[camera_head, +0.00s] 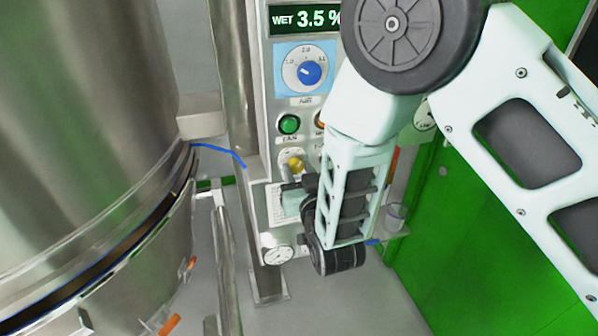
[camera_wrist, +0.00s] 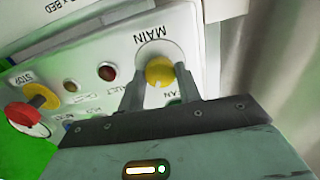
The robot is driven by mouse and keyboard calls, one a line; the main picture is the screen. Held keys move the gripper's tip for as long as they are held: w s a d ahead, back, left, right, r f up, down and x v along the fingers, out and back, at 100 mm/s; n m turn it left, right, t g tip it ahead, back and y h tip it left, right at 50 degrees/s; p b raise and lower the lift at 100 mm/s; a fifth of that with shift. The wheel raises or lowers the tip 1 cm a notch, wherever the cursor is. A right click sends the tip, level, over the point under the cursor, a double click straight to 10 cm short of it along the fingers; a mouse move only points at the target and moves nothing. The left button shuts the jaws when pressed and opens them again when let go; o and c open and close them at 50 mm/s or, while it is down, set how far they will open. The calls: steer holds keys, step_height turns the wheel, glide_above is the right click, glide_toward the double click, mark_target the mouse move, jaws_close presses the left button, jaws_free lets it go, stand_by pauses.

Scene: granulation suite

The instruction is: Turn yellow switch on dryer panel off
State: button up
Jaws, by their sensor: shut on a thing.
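The yellow switch (camera_head: 295,164) is a round knob on the dryer panel (camera_head: 266,122), below the green FAN button. In the wrist view the yellow switch (camera_wrist: 159,71) sits under the upside-down label MAIN, with a pale pointer line on its face. My gripper (camera_wrist: 159,84) has one finger on each side of the knob and is shut on it. In the head view my gripper (camera_head: 291,187) reaches the panel at the knob's lower edge, and my arm covers the panel's right part. The finger contact is partly hidden there.
A green button (camera_head: 289,124), a blue dial (camera_head: 309,72) and a display (camera_head: 304,19) reading WET 3.5 % are above the switch. A red stop button (camera_wrist: 27,117) is on the same panel. A large steel vessel (camera_head: 90,120) stands left; a gauge (camera_head: 277,255) is below.

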steer(key=n+b, duration=0.2)
steer(key=n, duration=0.1)
steer(key=shift+f, duration=0.1)
steer(key=n+b, duration=0.1)
steer(key=n, duration=0.1)
steer(key=shift+n+b, duration=0.3)
steer(key=shift+b, duration=0.05)
steer(key=n+b, duration=0.1)
steer(key=n, duration=0.5)
steer(key=shift+n, duration=0.3)
steer(key=o, duration=1)
